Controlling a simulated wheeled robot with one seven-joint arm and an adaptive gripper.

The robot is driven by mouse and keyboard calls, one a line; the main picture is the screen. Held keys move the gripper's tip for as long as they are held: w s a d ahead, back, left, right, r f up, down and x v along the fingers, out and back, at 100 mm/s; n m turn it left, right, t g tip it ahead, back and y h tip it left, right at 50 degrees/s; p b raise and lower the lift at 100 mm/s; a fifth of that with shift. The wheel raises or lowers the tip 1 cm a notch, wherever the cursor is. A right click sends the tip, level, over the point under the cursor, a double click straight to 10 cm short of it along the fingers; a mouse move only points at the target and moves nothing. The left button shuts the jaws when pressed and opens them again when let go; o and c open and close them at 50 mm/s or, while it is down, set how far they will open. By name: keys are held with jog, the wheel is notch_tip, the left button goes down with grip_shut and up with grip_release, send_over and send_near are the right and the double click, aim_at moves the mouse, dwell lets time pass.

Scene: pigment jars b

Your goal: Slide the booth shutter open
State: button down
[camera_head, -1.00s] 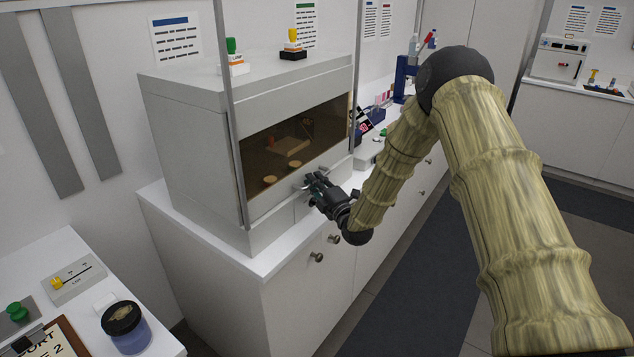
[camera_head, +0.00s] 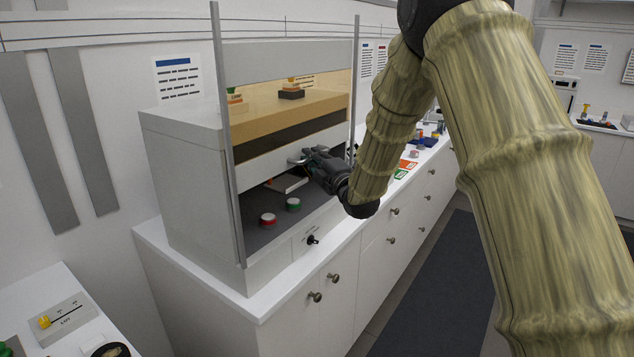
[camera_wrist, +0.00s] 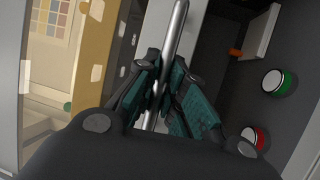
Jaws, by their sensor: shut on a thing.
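The booth (camera_head: 180,165) is a grey-white cabinet on the counter. Its shutter (camera_head: 285,113), a tinted amber pane with a white bottom rail, is raised along two upright posts, and the lower front of the booth is open. My gripper (camera_head: 308,158) is at the shutter's bottom rail. In the wrist view my gripper (camera_wrist: 160,95) is shut on the metal bar handle (camera_wrist: 177,30), with a finger on each side of it. Inside the booth are a red-and-white jar (camera_head: 268,219), a green-and-white jar (camera_head: 293,204) and a white board partly hidden by my gripper.
A small knob (camera_head: 312,240) is on the booth's front below the opening. Drawers with round knobs (camera_head: 315,296) line the counter front. Cards and small items lie on the counter to the right.

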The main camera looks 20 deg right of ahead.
aim_at(305, 131)
jog(key=shift+r, duration=3)
jog(key=c, duration=1.5)
grip_release()
jog(key=shift+a, duration=0.1)
jog(key=shift+f, duration=0.15)
jog(key=v, duration=1.2)
